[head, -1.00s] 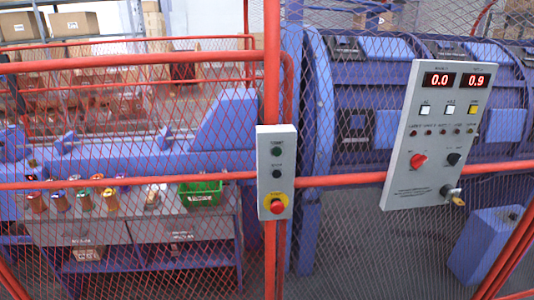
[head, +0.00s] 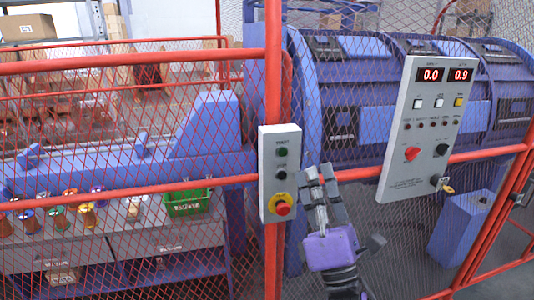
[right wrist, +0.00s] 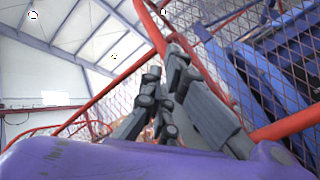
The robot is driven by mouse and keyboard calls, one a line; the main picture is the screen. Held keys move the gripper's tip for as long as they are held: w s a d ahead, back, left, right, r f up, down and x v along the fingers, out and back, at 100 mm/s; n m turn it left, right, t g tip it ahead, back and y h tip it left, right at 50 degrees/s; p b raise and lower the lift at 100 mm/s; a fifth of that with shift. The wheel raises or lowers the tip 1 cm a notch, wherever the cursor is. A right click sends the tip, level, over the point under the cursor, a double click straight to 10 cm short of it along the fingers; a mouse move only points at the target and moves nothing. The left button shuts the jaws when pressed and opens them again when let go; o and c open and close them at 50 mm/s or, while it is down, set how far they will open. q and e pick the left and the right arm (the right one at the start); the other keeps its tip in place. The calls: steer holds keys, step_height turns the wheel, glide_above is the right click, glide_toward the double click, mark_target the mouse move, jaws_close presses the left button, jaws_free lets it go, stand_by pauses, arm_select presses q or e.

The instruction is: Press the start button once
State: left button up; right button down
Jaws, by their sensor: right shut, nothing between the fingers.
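A small grey button box (head: 266,190) hangs on the red fence post in the head view. My right gripper (head: 319,172) is shut and empty, just right of the box, fingers pointing up. It looks apart from the buttons. It also shows in the right wrist view (right wrist: 164,72). My left gripper is not in view.
A larger grey panel (head: 398,182) with displays, switches and a key is on the fence at right. Red rails (head: 140,60) and mesh separate me from the blue machine (head: 385,85). Behind the mesh are colored spools (head: 88,217) and a green crate (head: 187,204).

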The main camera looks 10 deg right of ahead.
mark_target(283, 152)
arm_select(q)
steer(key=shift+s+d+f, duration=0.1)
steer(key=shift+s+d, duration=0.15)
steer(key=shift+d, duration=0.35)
arm_select(e)
steer(key=n, duration=0.1)
steer(key=n+y, duration=0.1)
steer(key=n, duration=0.1)
steer(key=shift+s+a+r, duration=0.15)
steer(key=shift+s+r, duration=0.05)
steer(key=shift+s, duration=0.15)
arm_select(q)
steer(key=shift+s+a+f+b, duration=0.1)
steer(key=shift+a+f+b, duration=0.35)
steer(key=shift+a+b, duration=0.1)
arm_select(e)
steer(key=shift+w+a, duration=0.1)
steer(key=shift+w, duration=4.35)
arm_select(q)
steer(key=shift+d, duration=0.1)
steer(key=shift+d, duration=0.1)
